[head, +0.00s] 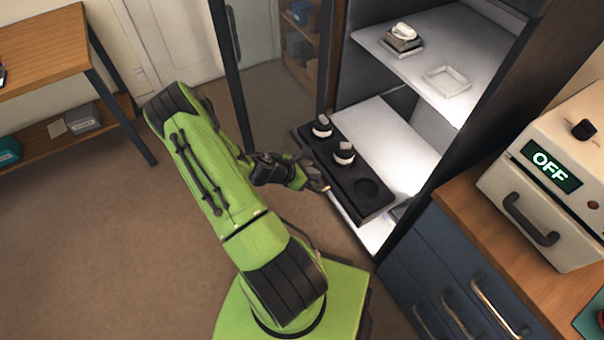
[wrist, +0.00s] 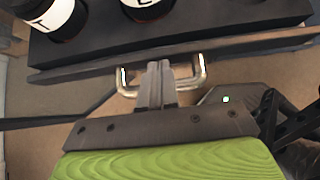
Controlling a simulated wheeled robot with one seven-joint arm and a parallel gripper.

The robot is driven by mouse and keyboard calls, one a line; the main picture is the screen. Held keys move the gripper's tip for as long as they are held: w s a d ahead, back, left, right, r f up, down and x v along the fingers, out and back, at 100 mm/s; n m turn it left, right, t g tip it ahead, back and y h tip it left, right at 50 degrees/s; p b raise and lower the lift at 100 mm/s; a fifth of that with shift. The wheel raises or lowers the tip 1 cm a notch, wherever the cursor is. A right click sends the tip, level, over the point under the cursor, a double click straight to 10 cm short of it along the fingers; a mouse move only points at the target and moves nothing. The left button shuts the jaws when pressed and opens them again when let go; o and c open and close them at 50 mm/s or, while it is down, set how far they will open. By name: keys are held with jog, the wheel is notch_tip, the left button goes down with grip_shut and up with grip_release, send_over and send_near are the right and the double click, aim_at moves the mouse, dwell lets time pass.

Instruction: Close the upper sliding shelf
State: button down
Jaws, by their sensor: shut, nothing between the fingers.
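The dark sliding shelf (head: 336,176) is pulled out of the front of the lit cabinet. My gripper (head: 318,186) is at the shelf's front. In the wrist view its two fingers (wrist: 155,72) are pressed together, within the outline of the handle. Whether they touch the handle or the front is unclear.
A fixed white shelf (head: 417,66) above holds a small stacked part and an empty square tray. The dark-framed cabinet door (head: 232,62) stands open at left. Blue drawers (head: 437,262) and a cream machine reading OFF (head: 550,170) are at right. The floor (head: 110,240) at left is clear.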

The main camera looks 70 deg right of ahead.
jog(key=shift+s+d+f, duration=0.15)
jog(key=p, duration=0.3)
send_near(365, 152)
jog(key=s+d+f, duration=0.1)
jog(key=s+d, duration=0.1)
jog(key=s+d+f, duration=0.1)
jog(key=s+d, duration=0.2)
jog(key=s+d+f, duration=0.1)
jog(key=s+d, duration=0.1)
jog(key=d, duration=0.1)
jog(key=shift+s+d+f, duration=0.1)
jog(key=shift+s+f, duration=0.2)
jog(key=shift+s, duration=0.1)
jog(key=shift+s+d+r, duration=0.15)
jog(key=shift+d+r, duration=0.1)
jog(key=shift+r, duration=0.05)
